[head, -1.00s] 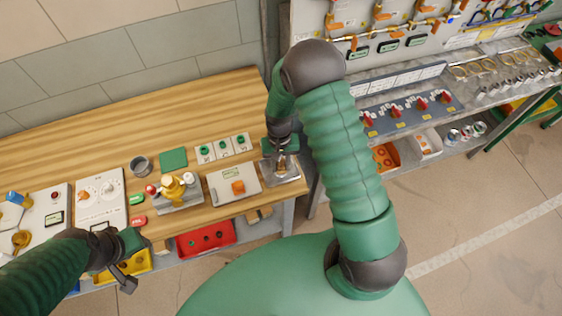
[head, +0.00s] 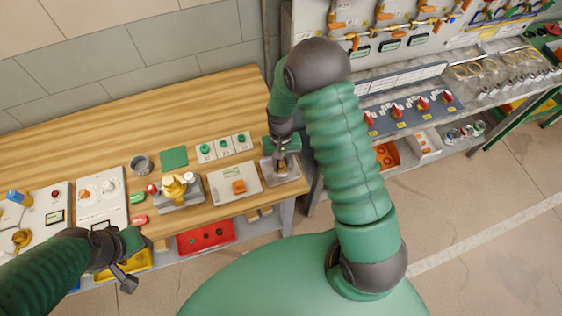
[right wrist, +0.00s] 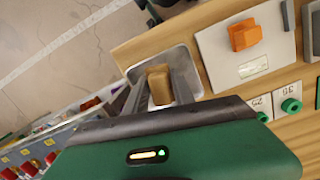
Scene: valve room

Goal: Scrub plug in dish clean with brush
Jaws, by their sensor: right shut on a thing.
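My right gripper (head: 281,160) is over the metal dish (head: 293,176) at the front right of the wooden table. In the right wrist view its fingers (right wrist: 158,90) are shut on a tan-brown block (right wrist: 159,84), which looks like the brush's wooden handle. The dish (right wrist: 184,60) lies directly behind the block in that view. The brush's bristles and the plug are hidden, so I cannot tell whether they touch. My left gripper (head: 124,272) hangs by the table's front edge at left, away from the dish; its jaw opening is unclear.
A pale plate with an orange part (head: 239,187) lies left of the dish. A brass valve (head: 174,187), a grey cup (head: 140,164) and a green pad (head: 173,157) stand farther left. A red bin (head: 206,236) is below. The table's back (head: 130,115) is clear.

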